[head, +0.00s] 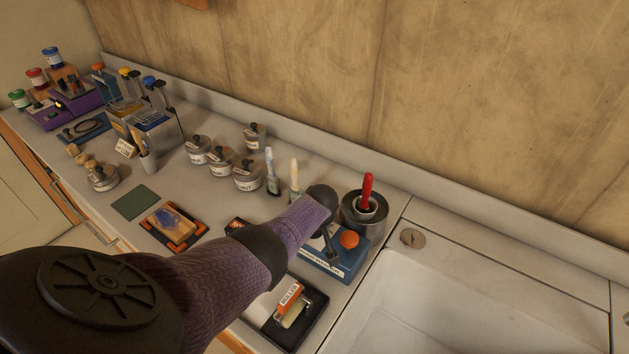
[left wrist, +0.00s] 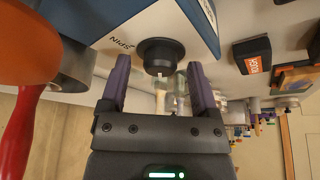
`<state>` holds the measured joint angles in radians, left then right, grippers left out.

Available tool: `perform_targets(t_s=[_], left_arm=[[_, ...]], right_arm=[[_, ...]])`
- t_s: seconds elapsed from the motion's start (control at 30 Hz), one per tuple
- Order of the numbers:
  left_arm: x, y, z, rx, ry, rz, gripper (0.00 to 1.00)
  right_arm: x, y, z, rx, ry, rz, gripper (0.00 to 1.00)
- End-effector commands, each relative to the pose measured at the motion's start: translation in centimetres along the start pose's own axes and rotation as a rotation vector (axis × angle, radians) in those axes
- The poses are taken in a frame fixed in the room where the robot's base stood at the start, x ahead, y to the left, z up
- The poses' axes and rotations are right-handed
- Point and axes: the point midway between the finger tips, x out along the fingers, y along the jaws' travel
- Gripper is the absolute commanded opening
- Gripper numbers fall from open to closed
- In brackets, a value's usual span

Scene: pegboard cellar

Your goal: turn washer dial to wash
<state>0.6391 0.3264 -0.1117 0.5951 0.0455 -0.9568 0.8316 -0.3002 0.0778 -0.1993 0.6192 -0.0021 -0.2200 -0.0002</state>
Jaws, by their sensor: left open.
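The washer is a blue and white box (head: 345,268) in the head view, with an orange knob on top (head: 348,239) and part of it behind my left arm. In the left wrist view its body (left wrist: 185,18) shows upside down, with the word SPIN printed on the white face. A round black dial (left wrist: 160,54) sticks out of that face. My left gripper (left wrist: 159,68) is open, with its two purple fingers either side of the dial and a gap visible on both sides. The dial's pointer position cannot be read. My right gripper is in neither view.
A grey pot with a red-handled tool (head: 366,190) stands behind the washer. A roller in a black tray (head: 289,312) lies in front of it. The white sink (head: 430,310) is to the right. Several lidded tins (head: 221,162) and an orange-edged tray (head: 172,224) are left.

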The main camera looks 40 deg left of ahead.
Motion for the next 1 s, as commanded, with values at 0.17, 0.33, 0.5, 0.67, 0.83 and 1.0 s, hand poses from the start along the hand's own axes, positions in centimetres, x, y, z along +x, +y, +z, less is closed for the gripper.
perform_targets(t_s=[0.17, 0.33, 0.5, 0.67, 0.83, 1.0], left_arm=[[-1.1, 0.0, -0.1, 0.001, 0.0, 0.0, 0.78], [-5.2, 0.0, -0.4, 0.001, 0.001, 0.002, 0.78], [-8.7, 0.0, -0.3, 0.001, 0.001, 0.002, 0.78], [-9.9, 0.0, -0.1, 0.0, 0.0, 0.001, 0.78], [-9.9, 0.0, 0.0, 0.0, -0.001, -0.001, 0.78], [-9.9, 0.0, 0.0, 0.0, -0.001, 0.0, 0.78]], right_arm=[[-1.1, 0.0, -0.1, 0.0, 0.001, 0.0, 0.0], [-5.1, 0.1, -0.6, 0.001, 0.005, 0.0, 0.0], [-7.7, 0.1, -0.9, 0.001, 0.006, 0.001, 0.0], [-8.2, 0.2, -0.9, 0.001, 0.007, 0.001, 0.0], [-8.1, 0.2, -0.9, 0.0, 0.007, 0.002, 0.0], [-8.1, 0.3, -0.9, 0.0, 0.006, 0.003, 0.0]])
